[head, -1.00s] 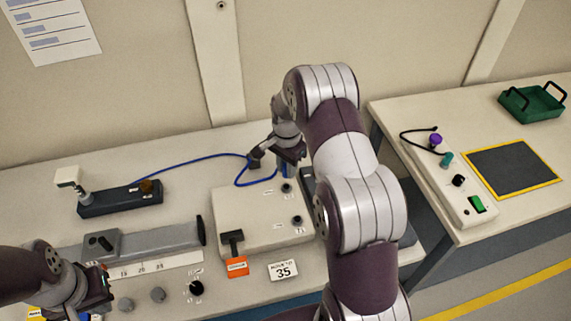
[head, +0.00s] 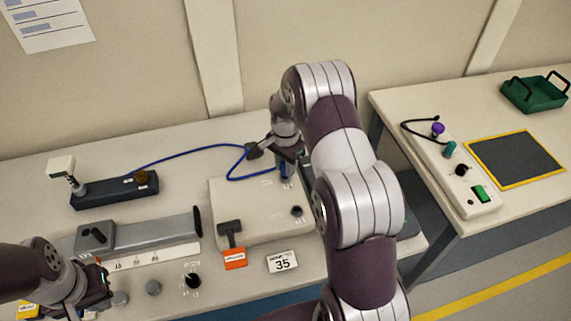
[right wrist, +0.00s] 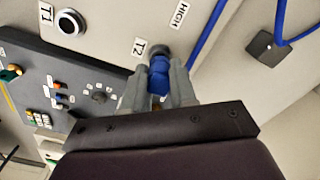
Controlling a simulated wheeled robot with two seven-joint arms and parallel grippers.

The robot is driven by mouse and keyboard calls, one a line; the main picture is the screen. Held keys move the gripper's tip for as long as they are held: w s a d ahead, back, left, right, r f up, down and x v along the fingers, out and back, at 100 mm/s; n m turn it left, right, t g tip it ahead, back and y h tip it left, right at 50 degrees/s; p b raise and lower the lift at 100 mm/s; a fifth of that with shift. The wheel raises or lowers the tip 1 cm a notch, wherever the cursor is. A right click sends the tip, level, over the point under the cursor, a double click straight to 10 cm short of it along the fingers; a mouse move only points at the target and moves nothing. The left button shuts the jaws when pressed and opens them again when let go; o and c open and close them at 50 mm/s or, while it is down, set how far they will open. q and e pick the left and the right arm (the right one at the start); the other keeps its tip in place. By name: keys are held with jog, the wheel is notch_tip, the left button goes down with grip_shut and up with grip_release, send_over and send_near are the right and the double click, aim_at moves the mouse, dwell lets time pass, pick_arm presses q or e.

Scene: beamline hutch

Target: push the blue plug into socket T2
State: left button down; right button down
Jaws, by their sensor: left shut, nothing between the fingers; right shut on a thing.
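The blue plug (right wrist: 159,76) is between the fingers of my right gripper (right wrist: 160,88), which is shut on it. In the right wrist view the plug is lined up with socket T2 (right wrist: 157,50), beside its T2 label (right wrist: 139,47). The plug covers most of that socket, so I cannot tell how deep it sits. In the head view my right gripper (head: 287,170) is low over the pale socket box (head: 262,205), with the plug's blue showing below it. My left gripper (head: 104,284) is shut and empty at the lower left.
Socket T1 (right wrist: 70,22) is empty nearby. The plug's blue cable (head: 190,155) runs left to a dark block (head: 115,194). A green tray (head: 535,93) sits on the right table.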

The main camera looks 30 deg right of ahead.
jog(key=shift+f, duration=0.45)
dwell(0.3)
jog(key=c, duration=0.8)
grip_release()
jog(key=shift+r, duration=0.1)
notch_tip(320, 180, up, 10)
jog(key=shift+f+b, duration=0.25)
jog(key=shift+b, duration=0.55)
notch_tip(320, 180, up, 3)
jog(key=shift+r+p, duration=0.1)
jog(key=shift+p, duration=1.05)
